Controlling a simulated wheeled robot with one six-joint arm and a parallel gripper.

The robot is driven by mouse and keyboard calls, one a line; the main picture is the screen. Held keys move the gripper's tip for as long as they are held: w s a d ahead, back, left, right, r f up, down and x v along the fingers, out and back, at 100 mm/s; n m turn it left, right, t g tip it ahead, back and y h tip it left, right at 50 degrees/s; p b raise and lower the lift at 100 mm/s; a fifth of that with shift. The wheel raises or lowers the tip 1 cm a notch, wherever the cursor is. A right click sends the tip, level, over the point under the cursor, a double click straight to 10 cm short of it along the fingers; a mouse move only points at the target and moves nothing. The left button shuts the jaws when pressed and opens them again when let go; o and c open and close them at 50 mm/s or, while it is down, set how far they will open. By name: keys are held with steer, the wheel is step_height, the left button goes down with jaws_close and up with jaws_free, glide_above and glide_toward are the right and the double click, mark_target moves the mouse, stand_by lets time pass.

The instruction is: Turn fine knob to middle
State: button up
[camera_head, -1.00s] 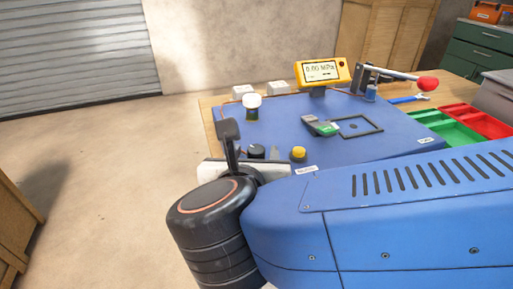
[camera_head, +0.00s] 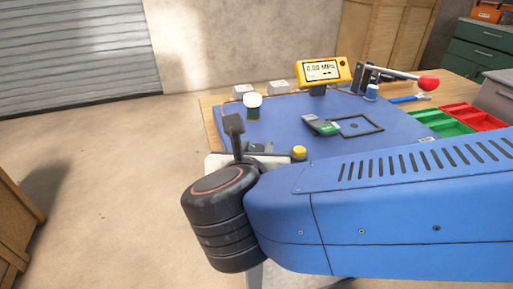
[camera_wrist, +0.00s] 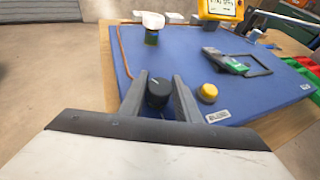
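A black round knob (camera_wrist: 158,92) with a pale pointer mark stands near the front edge of the blue panel (camera_wrist: 270,92). I take it for the fine knob, but its label cannot be read. In the wrist view my gripper (camera_wrist: 159,79) is open, with one finger on each side of the knob. Whether either finger touches it I cannot tell. In the head view my gripper (camera_head: 258,148) is at the panel's near left corner, and its body and my wrist hide most of the knob. The yellow gauge (camera_head: 322,70) appears to read 0.00 MPa.
A yellow button (camera_wrist: 208,93) stands close to the right of the knob. A white-capped part (camera_head: 252,102), a green-and-grey device (camera_head: 321,125) and a red-ended lever (camera_head: 428,83) stand farther back. Green and red trays (camera_head: 480,118) are at the right.

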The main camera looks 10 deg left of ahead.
steer(key=shift+d+n+y, duration=0.1)
steer(key=shift+n+y, duration=0.3)
steer(key=shift+y, duration=0.1)
steer(key=n+g+y, duration=0.1)
steer(key=n+y, duration=0.1)
steer(key=y, duration=0.1)
steer(key=shift+w+n, duration=0.1)
steer(key=shift+n, duration=0.3)
steer(key=n+g+y, duration=0.3)
steer(key=n+y, duration=0.1)
steer(key=shift+n+g+y, duration=0.8)
steer(key=shift+n+g, duration=0.4)
steer(key=shift+n, duration=0.2)
steer(key=shift+n+g+y, duration=0.9)
steer(key=shift+n+g, duration=1.3)
steer(key=shift+g, duration=0.4)
steer(key=n+g, duration=0.3)
steer(key=g, duration=0.1)
steer(key=shift+w+n, duration=0.1)
steer(key=shift+n, duration=0.3)
steer(key=n+g+h, duration=0.1)
steer(key=n+g, duration=0.2)
steer(key=g, duration=0.1)
steer(key=shift+n, duration=0.3)
steer(key=n+g+h, duration=0.3)
steer(key=shift+n+g, duration=0.3)
steer(key=shift+g, duration=0.1)
steer(key=shift+n+g+h, duration=0.9)
steer(key=shift+n+h, duration=0.6)
steer(key=shift+n, duration=0.1)
